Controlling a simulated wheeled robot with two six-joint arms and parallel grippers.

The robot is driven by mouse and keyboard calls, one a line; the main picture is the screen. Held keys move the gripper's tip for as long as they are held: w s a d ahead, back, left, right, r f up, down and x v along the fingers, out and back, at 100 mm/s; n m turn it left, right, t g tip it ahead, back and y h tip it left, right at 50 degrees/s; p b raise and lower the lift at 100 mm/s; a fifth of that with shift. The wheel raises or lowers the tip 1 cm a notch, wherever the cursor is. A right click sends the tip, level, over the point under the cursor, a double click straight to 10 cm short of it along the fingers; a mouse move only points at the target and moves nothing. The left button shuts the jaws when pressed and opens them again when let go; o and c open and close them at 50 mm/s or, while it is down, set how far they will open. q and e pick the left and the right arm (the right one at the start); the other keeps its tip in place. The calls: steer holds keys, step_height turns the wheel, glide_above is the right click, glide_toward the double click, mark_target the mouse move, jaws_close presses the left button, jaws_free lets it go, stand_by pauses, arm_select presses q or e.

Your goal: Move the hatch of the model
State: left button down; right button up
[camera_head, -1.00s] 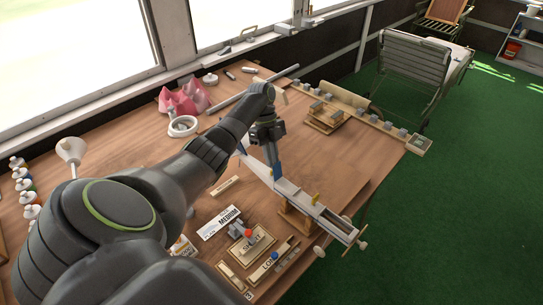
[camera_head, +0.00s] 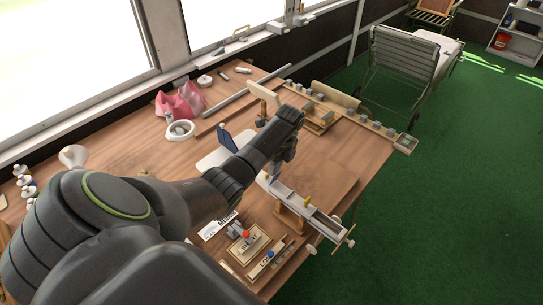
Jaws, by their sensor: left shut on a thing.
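The model (camera_head: 325,220) is a long, narrow pale body with an open trough, lying at a slant on a wooden stand near the table's right edge. A small yellow piece (camera_head: 307,203) stands up from it. A dark blue upright piece (camera_head: 228,139) and a flat white piece (camera_head: 212,160) show beyond my forearm; my arm hides how they join the model. My left gripper (camera_head: 272,174) points down at the upper end of the trough, shut on what seems to be the hatch, which is mostly hidden by the fingers. My right gripper is out of view.
A board with a red button (camera_head: 246,233) and one with a blue button (camera_head: 270,253) lie in front of the model. A wooden rack (camera_head: 318,118), a white ring-shaped holder (camera_head: 180,130) and a pink object (camera_head: 185,101) stand farther back.

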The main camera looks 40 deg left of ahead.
arm_select(q)
steer(key=shift+d+y+p, duration=0.45)
steer(key=shift+y, duration=0.15)
steer(key=c, duration=1.4)
jaws_free()
steer(key=shift+c, duration=0.2)
